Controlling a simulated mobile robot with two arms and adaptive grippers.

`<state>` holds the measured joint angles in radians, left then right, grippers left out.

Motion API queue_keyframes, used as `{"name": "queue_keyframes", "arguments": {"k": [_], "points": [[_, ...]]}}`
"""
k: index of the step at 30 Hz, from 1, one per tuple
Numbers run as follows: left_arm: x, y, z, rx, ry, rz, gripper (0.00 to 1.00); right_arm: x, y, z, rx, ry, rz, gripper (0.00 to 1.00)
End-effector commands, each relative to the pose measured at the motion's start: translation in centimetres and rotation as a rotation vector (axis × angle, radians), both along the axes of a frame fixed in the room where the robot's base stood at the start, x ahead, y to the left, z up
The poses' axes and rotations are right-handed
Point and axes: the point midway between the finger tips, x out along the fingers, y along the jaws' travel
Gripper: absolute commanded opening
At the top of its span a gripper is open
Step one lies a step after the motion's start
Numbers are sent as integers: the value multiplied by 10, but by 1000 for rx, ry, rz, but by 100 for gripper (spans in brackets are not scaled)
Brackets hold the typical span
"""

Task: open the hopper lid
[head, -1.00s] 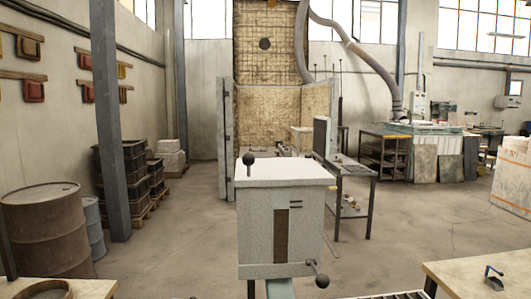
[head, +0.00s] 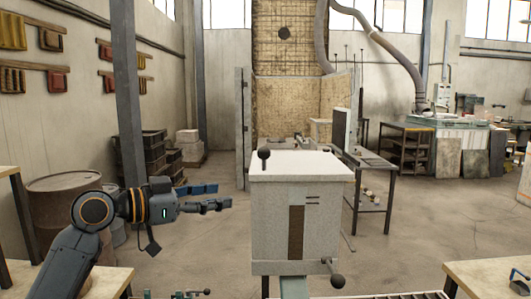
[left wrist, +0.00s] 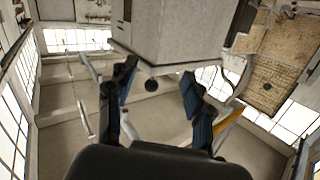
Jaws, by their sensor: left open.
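The hopper (head: 277,222) is a speckled light grey box standing in the middle of the head view. Its pale flat lid (head: 310,166) lies shut on top. A black ball knob (head: 264,158) stands up near the lid's left edge. My left gripper (head: 226,197) is open and empty, left of the hopper and lower than the lid, apart from it. In the left wrist view the hopper (left wrist: 178,30) fills the top, and a dark ball (left wrist: 151,85) shows between the open fingers, apart from them. My right gripper is not in view.
A ball-ended lever (head: 337,281) sits at the hopper's lower right. Bench tops show at the lower left (head: 103,278) and lower right (head: 485,277). A metal table (head: 372,166) stands behind the hopper to the right. Open floor lies behind my left gripper.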

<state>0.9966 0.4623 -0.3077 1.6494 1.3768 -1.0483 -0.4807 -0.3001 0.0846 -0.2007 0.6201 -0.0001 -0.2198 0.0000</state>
Motion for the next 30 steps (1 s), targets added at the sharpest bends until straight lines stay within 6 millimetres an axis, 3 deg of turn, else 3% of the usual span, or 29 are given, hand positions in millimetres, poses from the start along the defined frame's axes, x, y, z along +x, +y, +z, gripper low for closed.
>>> {"name": "queue_keyframes", "arguments": {"k": [1, 3, 7, 13, 24, 30], "points": [[-1, 4, 26, -16, -33, -10, 52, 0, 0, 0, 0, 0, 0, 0], [-3, 7, 51, -37, -67, -23, 52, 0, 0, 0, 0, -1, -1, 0], [-5, 8, 74, -57, -94, -38, 52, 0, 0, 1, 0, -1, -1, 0], [5, -9, 79, -61, -97, -40, 52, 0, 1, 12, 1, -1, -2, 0], [48, -73, 80, -61, -93, -39, 52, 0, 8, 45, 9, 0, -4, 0], [64, -96, 78, -60, -94, -38, 52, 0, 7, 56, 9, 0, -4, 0]]}}
